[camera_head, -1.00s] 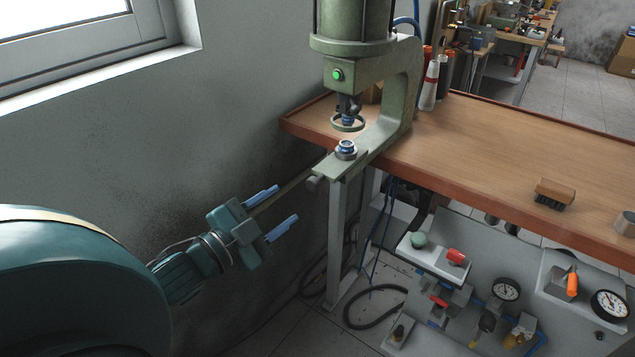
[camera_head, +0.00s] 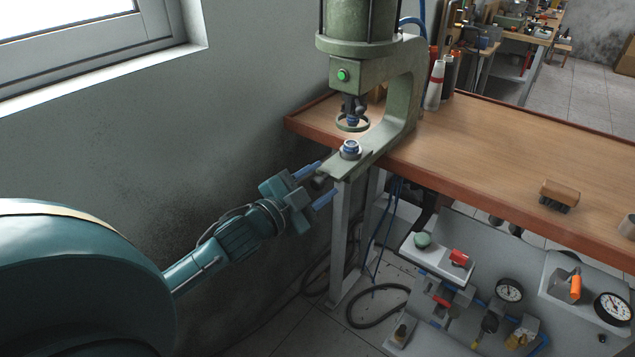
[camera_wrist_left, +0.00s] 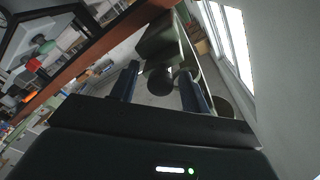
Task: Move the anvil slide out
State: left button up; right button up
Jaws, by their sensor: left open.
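The green pneumatic press (camera_head: 400,90) stands at the table's left end, with a green lamp on its head. The anvil slide (camera_head: 340,168) is a flat green bar at the press's foot, carrying a small round blue-and-silver die (camera_head: 350,149). A round knob (camera_head: 318,182) sits at the slide's front end. My left gripper (camera_head: 320,182) is open, its two blue fingers pointing at the knob, one on each side as seen from the head. In the left wrist view the dark knob (camera_wrist_left: 160,82) shows between the fingertips; contact is unclear. My right gripper is not in view.
The wooden table (camera_head: 490,150) extends right, with a brush (camera_head: 559,194) on it and a red-and-white bottle (camera_head: 434,85) behind the press. A panel with gauges and valves (camera_head: 470,290) is below the table. The wall (camera_head: 120,150) is close on the left.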

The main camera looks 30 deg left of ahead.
pick_arm(q)
jog(key=shift+c, duration=0.6)
grip_shut()
